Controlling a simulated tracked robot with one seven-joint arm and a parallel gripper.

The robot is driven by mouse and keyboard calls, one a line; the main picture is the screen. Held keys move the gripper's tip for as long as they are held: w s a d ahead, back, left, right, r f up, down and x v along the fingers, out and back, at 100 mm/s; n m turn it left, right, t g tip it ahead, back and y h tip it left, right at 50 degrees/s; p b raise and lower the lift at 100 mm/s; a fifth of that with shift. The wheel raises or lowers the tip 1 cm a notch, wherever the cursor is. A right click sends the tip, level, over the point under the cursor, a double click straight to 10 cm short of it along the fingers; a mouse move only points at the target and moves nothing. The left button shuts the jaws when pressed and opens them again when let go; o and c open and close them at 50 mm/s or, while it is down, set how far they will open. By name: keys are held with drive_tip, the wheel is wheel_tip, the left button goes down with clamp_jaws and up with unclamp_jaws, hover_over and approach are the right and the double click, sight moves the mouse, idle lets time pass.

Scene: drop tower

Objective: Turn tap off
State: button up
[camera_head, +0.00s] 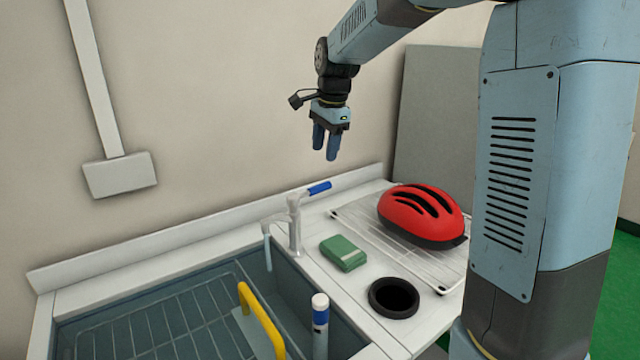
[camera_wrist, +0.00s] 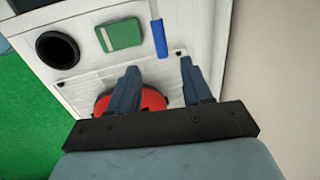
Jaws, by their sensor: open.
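The tap (camera_head: 295,222) is white and stands at the back edge of the sink. Its blue lever handle (camera_head: 319,188) points right and slightly up in the head view, and a stream of water (camera_head: 268,252) seems to hang below its spout. My gripper (camera_head: 325,155) is open and empty, pointing down above and a little right of the handle, apart from it. In the wrist view the blue handle (camera_wrist: 159,39) lies ahead of the open fingers (camera_wrist: 158,75), between their directions. The spout is out of the wrist view.
A red helmet (camera_head: 422,213) sits on a wire rack (camera_head: 358,218) right of the tap. A yellow-handled item (camera_head: 262,320) and a blue-banded white-capped cylinder (camera_head: 320,315) stand at the sink.

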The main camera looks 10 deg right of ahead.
sight(320, 185)
drive_tip(key=f, duration=0.3)
drive_tip(key=w+f, duration=0.1)
drive_tip(key=f, duration=0.3)
drive_tip(key=w+a+f, duration=0.1)
drive_tip(key=f, duration=0.3)
drive_tip(key=shift+f, duration=0.1)
drive_tip(key=shift+c, duration=0.4)
clamp_jaws()
